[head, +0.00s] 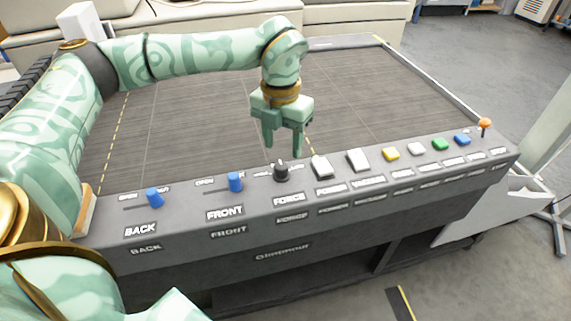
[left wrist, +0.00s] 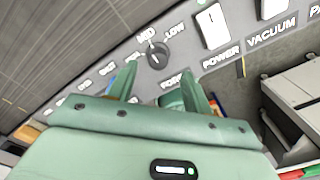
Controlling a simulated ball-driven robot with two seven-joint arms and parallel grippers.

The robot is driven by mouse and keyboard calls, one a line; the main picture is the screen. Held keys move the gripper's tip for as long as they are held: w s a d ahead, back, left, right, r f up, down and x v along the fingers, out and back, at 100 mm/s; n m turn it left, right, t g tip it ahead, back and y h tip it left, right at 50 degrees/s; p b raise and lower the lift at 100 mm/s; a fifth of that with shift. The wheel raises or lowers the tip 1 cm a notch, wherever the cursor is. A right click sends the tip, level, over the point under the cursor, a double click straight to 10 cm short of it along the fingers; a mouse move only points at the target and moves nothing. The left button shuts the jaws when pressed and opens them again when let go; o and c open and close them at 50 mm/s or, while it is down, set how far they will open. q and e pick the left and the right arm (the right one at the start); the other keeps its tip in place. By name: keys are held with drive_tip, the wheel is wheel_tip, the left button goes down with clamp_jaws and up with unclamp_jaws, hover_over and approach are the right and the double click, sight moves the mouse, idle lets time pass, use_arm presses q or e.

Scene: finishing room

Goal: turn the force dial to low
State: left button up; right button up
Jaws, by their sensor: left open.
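The force dial (head: 281,173) is a small dark round knob on the grey control panel, above the FORCE label. In the left wrist view the dial (left wrist: 157,57) shows a pale mark, with MED printed just above it and LOW to its upper right. I cannot tell surely which setting the mark points at. My left gripper (head: 284,149) hangs fingers down, open and empty, just above and behind the dial. In the left wrist view its two fingertips (left wrist: 161,68) lie to either side of the dial, apart from it. My right gripper is not in view.
Blue sliders for BACK (head: 154,198) and FRONT (head: 235,182) are left of the dial. A white POWER switch (head: 321,166) and a VACUUM switch (head: 358,160) are close on its right, then coloured buttons and an orange-topped lever (head: 485,126). The dark bed (head: 200,120) behind is clear.

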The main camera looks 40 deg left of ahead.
sight(282, 165)
use_arm(q)
drive_tip(key=f, duration=0.3)
drive_tip(key=f+b, duration=0.1)
drive_tip(key=shift+s+f, duration=0.3)
drive_tip(key=shift+s, duration=0.1)
drive_tip(key=shift+w+f, duration=0.15)
drive_tip(key=shift+f, duration=0.35)
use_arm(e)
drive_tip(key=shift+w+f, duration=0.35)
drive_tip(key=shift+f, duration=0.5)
use_arm(q)
drive_tip(key=c, duration=1)
drive_tip(key=shift+o, duration=0.2)
drive_tip(key=shift+r, duration=0.1)
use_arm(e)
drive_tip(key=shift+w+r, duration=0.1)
